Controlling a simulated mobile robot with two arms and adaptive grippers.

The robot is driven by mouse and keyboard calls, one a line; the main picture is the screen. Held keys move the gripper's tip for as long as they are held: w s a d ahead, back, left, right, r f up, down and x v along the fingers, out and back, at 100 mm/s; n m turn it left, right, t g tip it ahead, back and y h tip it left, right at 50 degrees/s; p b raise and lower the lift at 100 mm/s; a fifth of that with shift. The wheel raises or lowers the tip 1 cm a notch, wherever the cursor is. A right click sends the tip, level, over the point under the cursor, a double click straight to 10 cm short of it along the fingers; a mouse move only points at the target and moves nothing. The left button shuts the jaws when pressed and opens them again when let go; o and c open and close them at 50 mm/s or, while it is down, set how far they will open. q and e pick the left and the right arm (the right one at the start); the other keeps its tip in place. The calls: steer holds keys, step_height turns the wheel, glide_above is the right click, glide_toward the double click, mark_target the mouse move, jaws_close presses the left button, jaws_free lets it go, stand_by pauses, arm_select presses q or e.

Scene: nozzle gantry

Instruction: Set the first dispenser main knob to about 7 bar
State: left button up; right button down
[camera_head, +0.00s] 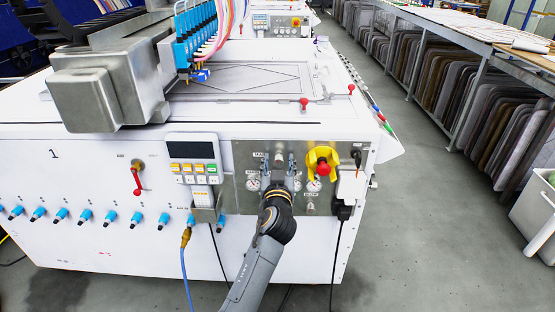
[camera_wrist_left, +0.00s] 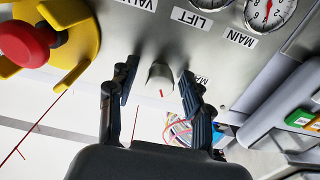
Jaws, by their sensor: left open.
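My left gripper (camera_head: 279,180) reaches up to the steel control panel in the head view and hides part of it. In the left wrist view the left gripper (camera_wrist_left: 157,76) is open, with one finger on each side of a small grey knob (camera_wrist_left: 160,78). The knob has a red mark, and a gap shows between it and each finger. A partly hidden label starting "MA" is beside it. The gauge labelled MAIN (camera_wrist_left: 268,12) is upside down and cut by the top edge; it has a red needle, but its reading is unclear. My right gripper is not in view.
A red emergency button on a yellow guard (camera_head: 323,164) sits right of the gripper; it also shows in the left wrist view (camera_wrist_left: 28,43). A keypad display (camera_head: 193,160) is left of the panel. Cables hang below.

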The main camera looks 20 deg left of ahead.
arm_select(q)
steer(key=shift+c, duration=0.4)
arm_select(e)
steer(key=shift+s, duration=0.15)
arm_select(q)
jaws_close()
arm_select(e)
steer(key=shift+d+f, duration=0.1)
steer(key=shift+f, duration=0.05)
arm_select(q)
steer(key=shift+m, duration=0.3)
